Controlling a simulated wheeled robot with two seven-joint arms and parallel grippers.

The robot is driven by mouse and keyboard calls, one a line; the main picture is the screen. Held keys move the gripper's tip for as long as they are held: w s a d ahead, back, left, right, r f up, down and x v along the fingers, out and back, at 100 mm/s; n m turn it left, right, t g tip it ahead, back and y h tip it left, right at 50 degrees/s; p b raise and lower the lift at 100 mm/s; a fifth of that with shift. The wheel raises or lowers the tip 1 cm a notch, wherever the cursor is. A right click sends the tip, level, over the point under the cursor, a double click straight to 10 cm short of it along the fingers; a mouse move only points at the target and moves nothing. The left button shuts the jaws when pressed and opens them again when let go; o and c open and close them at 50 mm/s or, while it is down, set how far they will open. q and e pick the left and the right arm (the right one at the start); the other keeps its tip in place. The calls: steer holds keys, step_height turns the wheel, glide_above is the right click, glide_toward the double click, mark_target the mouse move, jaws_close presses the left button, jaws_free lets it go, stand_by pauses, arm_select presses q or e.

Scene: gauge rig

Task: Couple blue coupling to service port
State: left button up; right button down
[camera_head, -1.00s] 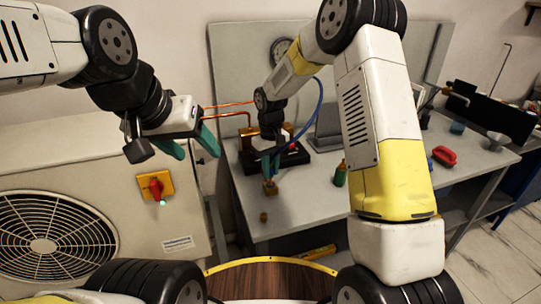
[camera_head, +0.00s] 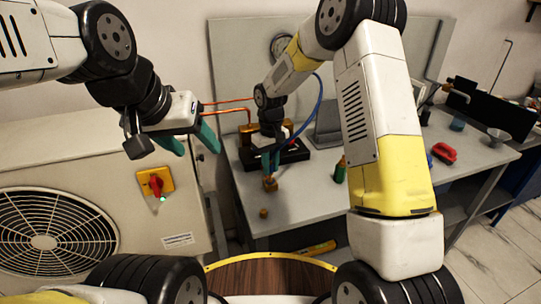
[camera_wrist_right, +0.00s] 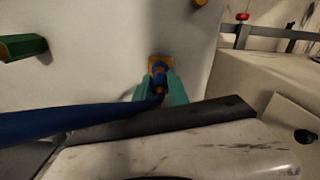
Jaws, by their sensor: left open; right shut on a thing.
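My right gripper (camera_head: 270,167) points down over the grey bench and is shut on the blue coupling. In the right wrist view the coupling (camera_wrist_right: 158,78) sits between the teal fingertips (camera_wrist_right: 160,92), with its blue hose (camera_wrist_right: 70,119) running off to the left. My left gripper (camera_head: 195,145) is open and empty, above the outdoor fan unit.
A small brass piece (camera_head: 263,213) lies near the bench's front edge. A black-based rig with copper pipes (camera_head: 290,153) is behind. The fan unit (camera_head: 60,160) with a red switch (camera_head: 156,184) is at left.

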steer(key=shift+f, duration=0.2)
steer(key=shift+f, duration=1)
steer(key=shift+f, duration=0.25)
stand_by(0.8)
steer(key=c, duration=1.4)
jaws_free()
steer(key=shift+c, duration=0.2)
steer(key=o, duration=0.6)
